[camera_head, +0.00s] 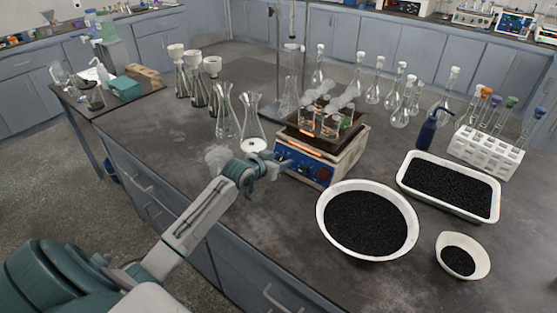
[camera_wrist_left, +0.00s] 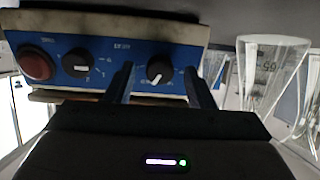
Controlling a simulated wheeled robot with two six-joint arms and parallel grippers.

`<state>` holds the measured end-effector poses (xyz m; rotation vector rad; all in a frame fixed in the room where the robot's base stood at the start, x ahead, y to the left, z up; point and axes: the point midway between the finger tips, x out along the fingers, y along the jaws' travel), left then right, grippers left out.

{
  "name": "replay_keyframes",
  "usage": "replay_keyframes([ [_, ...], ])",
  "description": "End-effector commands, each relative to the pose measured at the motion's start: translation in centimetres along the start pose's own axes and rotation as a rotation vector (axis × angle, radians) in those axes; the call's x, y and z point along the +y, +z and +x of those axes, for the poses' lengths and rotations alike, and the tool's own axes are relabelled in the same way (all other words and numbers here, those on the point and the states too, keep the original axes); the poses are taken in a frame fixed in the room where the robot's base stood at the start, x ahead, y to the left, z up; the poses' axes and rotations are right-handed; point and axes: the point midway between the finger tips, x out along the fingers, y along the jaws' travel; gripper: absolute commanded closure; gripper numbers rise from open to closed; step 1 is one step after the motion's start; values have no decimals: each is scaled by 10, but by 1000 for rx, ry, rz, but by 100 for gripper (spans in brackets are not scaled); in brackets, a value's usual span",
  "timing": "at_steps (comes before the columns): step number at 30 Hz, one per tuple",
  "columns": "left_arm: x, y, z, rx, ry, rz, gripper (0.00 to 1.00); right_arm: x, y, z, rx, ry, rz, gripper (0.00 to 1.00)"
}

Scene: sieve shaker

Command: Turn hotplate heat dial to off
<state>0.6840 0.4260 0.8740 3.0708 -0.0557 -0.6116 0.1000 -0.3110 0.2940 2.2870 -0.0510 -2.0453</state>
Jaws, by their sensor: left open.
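The hotplate (camera_head: 345,160) stands on the dark bench, with a blue front panel, a glowing orange element and steaming beakers (camera_head: 325,122) on top. In the left wrist view its blue panel (camera_wrist_left: 122,48) carries a red round button (camera_wrist_left: 34,64) and two black dials with white pointer marks. One dial (camera_wrist_left: 78,62) is left of my fingers; the other dial (camera_wrist_left: 160,70) shows between them. The panel lettering is too blurred to tell which is heat. My left gripper (camera_head: 284,164) is open at the panel, its fingers (camera_wrist_left: 158,86) on either side of that dial; contact cannot be told.
Glass flasks (camera_head: 252,125) stand just left of the hotplate. A white bowl of black grains (camera_head: 325,222), a grain tray (camera_head: 497,208) and a small bowl (camera_head: 483,250) are to the right. A blue bottle (camera_head: 427,132) stands behind the tray.

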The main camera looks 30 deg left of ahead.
Motion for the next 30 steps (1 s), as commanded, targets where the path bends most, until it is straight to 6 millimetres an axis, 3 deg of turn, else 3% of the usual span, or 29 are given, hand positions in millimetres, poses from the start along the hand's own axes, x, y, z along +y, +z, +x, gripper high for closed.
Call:
replay_keyframes([
  [3,0,0,6,1,1,-2,51,-8,-6,-1,9,-8,4,64],
  [11,0,0,7,0,1,-1,51,-6,3,-1,-2,-7,3,64],
  [18,0,0,6,0,1,-1,96,1,8,-1,-10,1,-1,64],
  [30,0,-2,5,-5,1,-70,96,6,6,-13,-6,5,-3,64],
])
